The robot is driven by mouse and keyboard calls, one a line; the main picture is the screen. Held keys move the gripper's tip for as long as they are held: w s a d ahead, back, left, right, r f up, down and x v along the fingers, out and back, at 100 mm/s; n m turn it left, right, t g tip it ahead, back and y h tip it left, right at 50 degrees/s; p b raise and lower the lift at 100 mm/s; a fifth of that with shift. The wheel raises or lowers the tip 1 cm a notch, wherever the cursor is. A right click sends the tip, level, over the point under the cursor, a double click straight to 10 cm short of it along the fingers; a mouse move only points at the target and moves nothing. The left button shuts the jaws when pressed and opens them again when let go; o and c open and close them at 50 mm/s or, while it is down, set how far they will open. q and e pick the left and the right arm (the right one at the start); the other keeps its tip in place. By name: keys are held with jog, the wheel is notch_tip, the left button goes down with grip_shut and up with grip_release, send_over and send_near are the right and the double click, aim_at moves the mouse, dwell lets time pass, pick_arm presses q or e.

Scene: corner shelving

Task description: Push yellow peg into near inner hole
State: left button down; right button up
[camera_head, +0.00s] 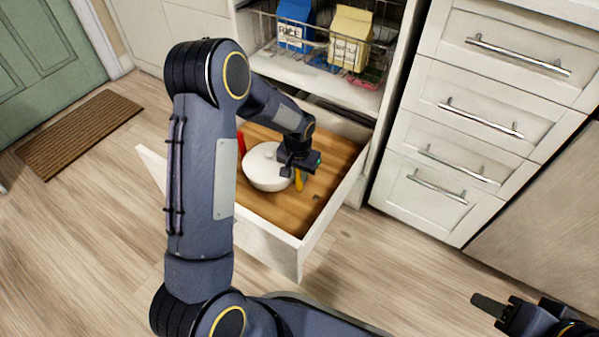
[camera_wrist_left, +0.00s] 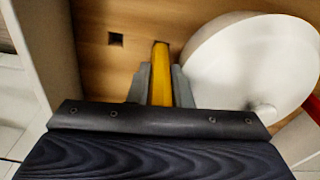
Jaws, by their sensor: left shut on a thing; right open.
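The yellow peg (camera_head: 298,181) is at the right side of a white bowl in the open drawer. In the left wrist view the peg (camera_wrist_left: 160,72) lies between the two grey fingers of my left gripper (camera_wrist_left: 160,85), which is shut on it. In the head view my left gripper (camera_head: 299,165) is low over the drawer. A small dark square hole (camera_wrist_left: 116,39) shows in the wooden drawer floor, left of the peg and apart from it. Whether the peg's far end touches the floor, I cannot tell. My right gripper (camera_head: 507,312) is open and empty, outside the drawer.
The white bowl (camera_wrist_left: 245,65) is close beside the left gripper's right finger. A red object (camera_head: 241,143) stands behind the bowl. The drawer's white front wall (camera_head: 270,235) bounds the wooden floor (camera_head: 275,208). A wire basket above holds a blue rice box (camera_head: 295,25) and a yellow carton (camera_head: 350,38).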

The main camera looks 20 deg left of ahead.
pick_arm(q)
jog(key=c, duration=1.2)
grip_release()
jog(key=shift+c, duration=0.2)
jog(key=r+p, duration=0.1)
jog(key=r, duration=0.1)
jog(key=r+p, duration=0.1)
jog(key=r, duration=0.1)
jog(key=r+p, duration=0.1)
jog(key=r, duration=0.2)
jog(key=shift+s+r, duration=0.1)
jog(key=shift+s, duration=0.15)
jog(key=shift+r+p, duration=0.25)
jog(key=shift+p, duration=0.05)
